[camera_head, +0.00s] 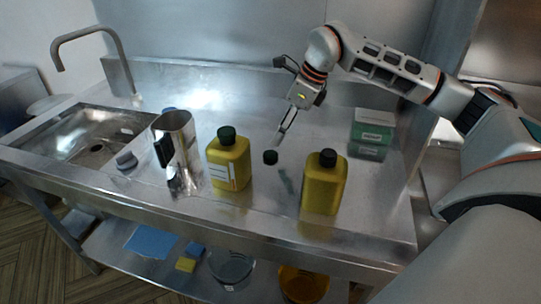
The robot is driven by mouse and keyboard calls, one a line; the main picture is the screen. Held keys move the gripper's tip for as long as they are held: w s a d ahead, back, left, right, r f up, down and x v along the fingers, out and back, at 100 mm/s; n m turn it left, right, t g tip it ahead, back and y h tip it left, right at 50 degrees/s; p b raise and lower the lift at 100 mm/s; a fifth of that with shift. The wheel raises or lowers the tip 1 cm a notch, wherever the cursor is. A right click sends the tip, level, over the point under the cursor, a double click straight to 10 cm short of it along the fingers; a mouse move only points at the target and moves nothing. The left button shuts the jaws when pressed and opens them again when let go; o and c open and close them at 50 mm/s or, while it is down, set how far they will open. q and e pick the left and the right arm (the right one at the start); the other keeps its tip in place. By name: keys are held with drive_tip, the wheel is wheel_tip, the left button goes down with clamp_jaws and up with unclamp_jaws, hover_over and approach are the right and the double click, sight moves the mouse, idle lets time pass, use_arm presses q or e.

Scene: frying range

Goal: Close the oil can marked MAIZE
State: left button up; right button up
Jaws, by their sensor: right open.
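Two yellow oil cans stand upright on the steel counter: the left can (228,165) has a white label too small to read, and the right can (324,187) shows no label. Both have dark tops; I cannot tell which can is the one marked MAIZE. A small black cap (270,157) lies loose on the counter between and slightly behind the cans. My right gripper (281,137) is open and empty, pointing down just behind and above the loose cap, apart from it. My left gripper is not in view.
A steel jug (177,144) with a black handle stands left of the cans, near the sink (85,140). Green-and-white boxes (372,132) are stacked at the right. The counter's front edge (215,220) is close to the cans; the counter behind them is mostly clear.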

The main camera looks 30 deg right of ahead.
sight(271, 154)
drive_tip(key=shift+x, duration=1.2)
drive_tip(key=x, duration=0.4)
drive_tip(key=shift+s+f, duration=0.2)
drive_tip(key=shift+s, duration=0.2)
drive_tip(key=shift+w+a+f, duration=0.15)
drive_tip(key=shift+w+f, duration=0.05)
drive_tip(key=shift+f, duration=0.25)
drive_tip(key=shift+c, duration=0.4)
drive_tip(key=c, duration=0.7)
